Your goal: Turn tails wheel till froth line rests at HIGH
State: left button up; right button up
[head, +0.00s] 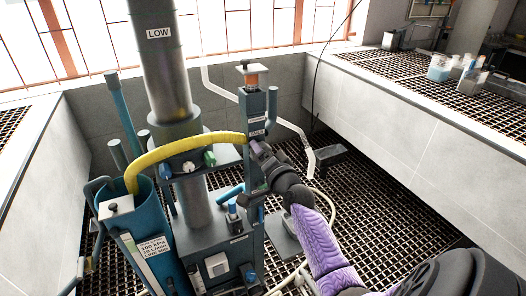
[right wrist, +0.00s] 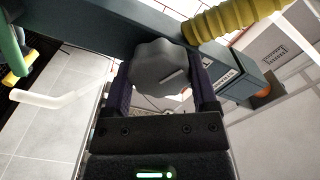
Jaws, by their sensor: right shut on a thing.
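The tails wheel (right wrist: 160,68) is a dark grey lobed knob with a light line mark on its face, in the right wrist view. My right gripper (right wrist: 160,85) is shut on it, one finger on each side. In the head view my right gripper (head: 262,155) reaches the upright post right of the column and hides most of the wheel. The tall column (head: 160,75) carries a LOW label (head: 158,33). Its top is cut off by the picture edge, and no HIGH label shows. I cannot make out a clear froth line. My left gripper is not in view.
A yellow ribbed hose (head: 185,146) arches from a blue tank (head: 163,215) to the post. Dark grating covers the floor. A side bench (head: 440,125) at right holds beakers (head: 440,68). Pale walls and a barred window stand behind.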

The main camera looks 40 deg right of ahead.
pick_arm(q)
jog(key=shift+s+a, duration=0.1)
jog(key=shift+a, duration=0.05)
pick_arm(e)
jog(key=shift+m, duration=0.3)
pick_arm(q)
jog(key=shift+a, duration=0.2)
pick_arm(e)
jog(key=shift+r, duration=0.1)
jog(key=o, duration=1.1)
jog(key=shift+a, duration=0.1)
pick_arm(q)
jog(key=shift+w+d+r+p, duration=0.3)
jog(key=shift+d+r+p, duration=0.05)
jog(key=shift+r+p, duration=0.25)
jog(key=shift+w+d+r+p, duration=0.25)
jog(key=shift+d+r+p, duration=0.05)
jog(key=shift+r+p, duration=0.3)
pick_arm(e)
jog(key=shift+o, duration=0.2)
jog(key=v, duration=0.9)
jog(key=shift+s, duration=0.4)
